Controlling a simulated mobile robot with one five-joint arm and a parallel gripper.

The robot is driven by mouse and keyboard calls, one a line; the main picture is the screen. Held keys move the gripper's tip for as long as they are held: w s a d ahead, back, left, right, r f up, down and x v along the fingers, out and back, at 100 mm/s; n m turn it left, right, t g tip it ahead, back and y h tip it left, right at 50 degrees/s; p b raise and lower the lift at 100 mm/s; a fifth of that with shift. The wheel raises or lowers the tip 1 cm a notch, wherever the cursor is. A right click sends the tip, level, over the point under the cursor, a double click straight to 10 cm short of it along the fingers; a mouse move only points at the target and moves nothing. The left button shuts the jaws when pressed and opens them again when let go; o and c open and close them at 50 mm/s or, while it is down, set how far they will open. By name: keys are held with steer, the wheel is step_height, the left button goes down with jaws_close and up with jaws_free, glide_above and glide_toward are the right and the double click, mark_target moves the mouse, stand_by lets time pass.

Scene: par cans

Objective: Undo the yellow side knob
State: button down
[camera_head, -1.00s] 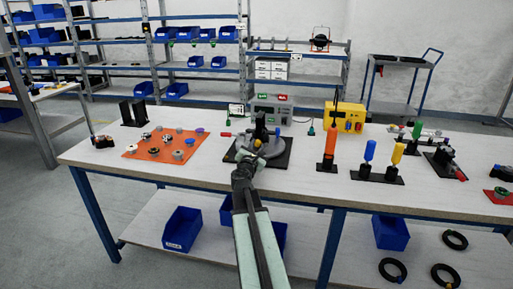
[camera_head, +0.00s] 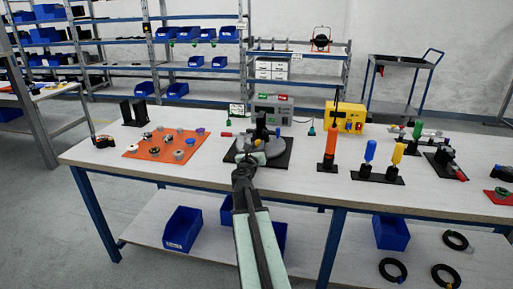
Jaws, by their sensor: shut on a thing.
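A dark grey round fixture (camera_head: 273,148) with a black upright stands on a black base plate near the front of the white bench. A red-tipped handle sticks out on its left. My gripper (camera_head: 246,163) reaches up from below to the fixture's near side. It is shut at the fixture, where a small yellowish spot, the yellow side knob (camera_head: 258,143), shows by its tip. The knob is mostly hidden and too small to see clearly. A pale part shows at the gripper's end. The exact contact of the fingers is hidden.
An orange board (camera_head: 166,145) with several knobs lies to the left. An orange-red cylinder (camera_head: 329,148), a blue-topped post (camera_head: 368,155) and a yellow-topped post (camera_head: 396,155) stand to the right. Behind are a grey box (camera_head: 272,109) and a yellow box (camera_head: 346,118).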

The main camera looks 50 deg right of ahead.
steer(key=shift+d+n, duration=0.15)
steer(key=shift+n, duration=0.55)
steer(key=shift+s, duration=0.1)
steer(key=c, duration=1.4)
jaws_free()
